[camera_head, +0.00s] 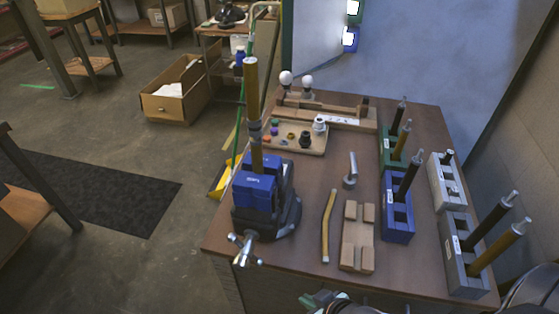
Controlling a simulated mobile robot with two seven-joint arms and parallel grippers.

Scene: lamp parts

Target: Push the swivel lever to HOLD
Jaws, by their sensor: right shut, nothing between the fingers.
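A dark vise (284,213) with blue jaws (254,188) stands at the table's left front. A tall brass-coloured rod (251,90) with a grey collar stands upright in its jaws. A silver cross-shaped handle (245,249) sticks out at the vise's front. A grey lever-like piece (350,172) with a rounded foot stands on the table right of the vise. I cannot tell which of these is the swivel lever, and no HOLD mark is readable. My right gripper (322,299) is shut and empty at the bottom edge, partly cut off, in front of the table. My left gripper is out of view.
A bent brass tube (328,226) and a wooden cradle (348,246) lie right of the vise. Blue (411,222), green and grey racks hold upright rods at the right. A tray (276,144) of small parts and two bulbs (286,77) are at the back.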

